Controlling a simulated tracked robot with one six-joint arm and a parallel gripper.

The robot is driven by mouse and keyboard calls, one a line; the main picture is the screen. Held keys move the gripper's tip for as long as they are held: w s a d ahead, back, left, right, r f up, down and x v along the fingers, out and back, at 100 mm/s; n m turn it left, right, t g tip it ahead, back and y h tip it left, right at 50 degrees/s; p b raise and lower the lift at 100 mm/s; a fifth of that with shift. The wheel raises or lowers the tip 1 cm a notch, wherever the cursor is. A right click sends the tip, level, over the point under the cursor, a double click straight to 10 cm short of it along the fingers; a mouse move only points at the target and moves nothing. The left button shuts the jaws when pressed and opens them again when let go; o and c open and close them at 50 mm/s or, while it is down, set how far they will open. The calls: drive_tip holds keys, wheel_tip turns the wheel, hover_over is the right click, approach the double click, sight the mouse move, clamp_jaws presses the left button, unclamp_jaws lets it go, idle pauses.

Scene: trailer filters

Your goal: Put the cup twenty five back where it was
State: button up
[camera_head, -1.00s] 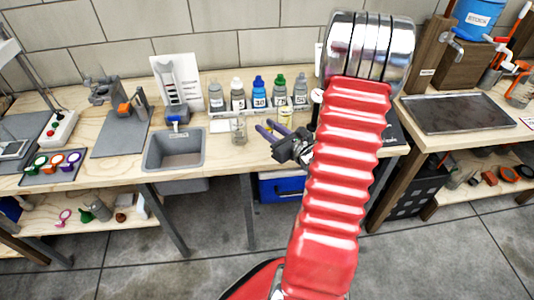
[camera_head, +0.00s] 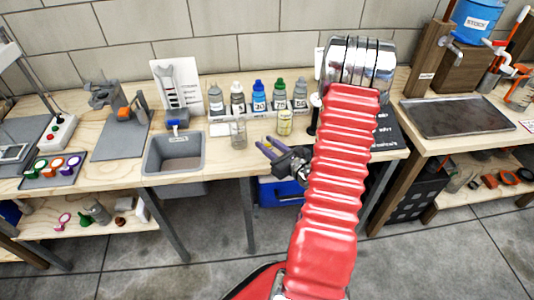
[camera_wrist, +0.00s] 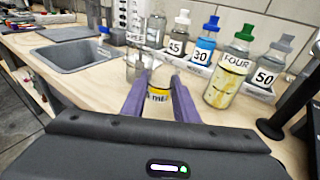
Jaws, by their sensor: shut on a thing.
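A clear cup (camera_head: 238,132) stands on the bench, also in the wrist view (camera_wrist: 139,66). A clear jar with yellowish contents (camera_head: 285,122), labelled FOUR in the wrist view (camera_wrist: 228,80), stands right of it.
Several numbered bottles (camera_head: 258,97) stand in a row behind. A grey sink basin (camera_head: 173,152) is left, and a dark upright piece (camera_wrist: 290,105) stands right. Bare bench (camera_head: 225,165) lies in front of the clear cup. A metal tray (camera_head: 455,117) is on the right-hand bench.

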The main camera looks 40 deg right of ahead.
drive_tip(key=shift+f, duration=0.15)
drive_tip(key=shift+f, duration=1.95)
drive_tip(key=o, duration=1.1)
drive_tip(key=shift+c, duration=0.2)
drive_tip(key=s+r, duration=0.2)
drive_tip(key=s, duration=1)
drive_tip(key=shift+a, duration=0.45)
